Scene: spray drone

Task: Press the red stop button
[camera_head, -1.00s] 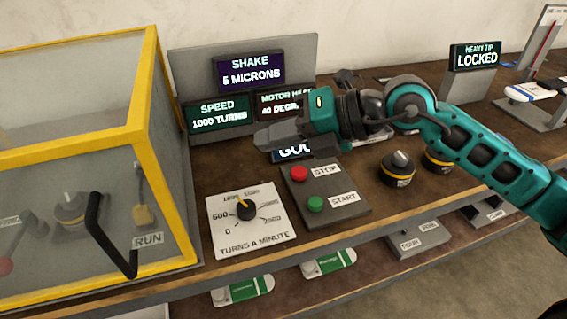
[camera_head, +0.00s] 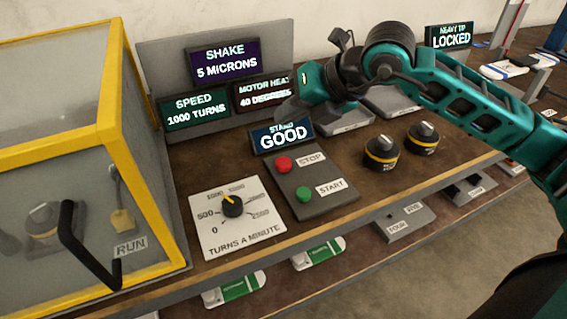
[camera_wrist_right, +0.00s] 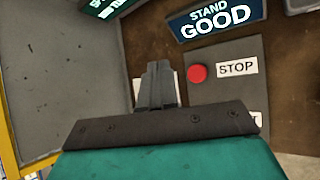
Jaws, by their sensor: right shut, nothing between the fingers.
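The red stop button (camera_head: 283,164) sits on a dark grey panel (camera_head: 318,205) beside a STOP label, above the green start button (camera_head: 304,195). It is uncovered in the head view. In the right wrist view the red button (camera_wrist_right: 197,73) is just right of my shut fingers. My right gripper (camera_head: 287,112) is shut and empty. In the head view it shows above the button, in front of the displays, apart from the button. In the right wrist view my closed fingertips (camera_wrist_right: 159,68) point toward the area left of the panel. My left gripper is not in view.
A speed dial (camera_head: 232,206) on a white plate lies left of the panel. The STAND GOOD display (camera_head: 282,136) stands behind it. A yellow-framed clear box (camera_head: 150,150) with a black handle is at the left. Two black-and-yellow knobs (camera_head: 381,153) stand at the right.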

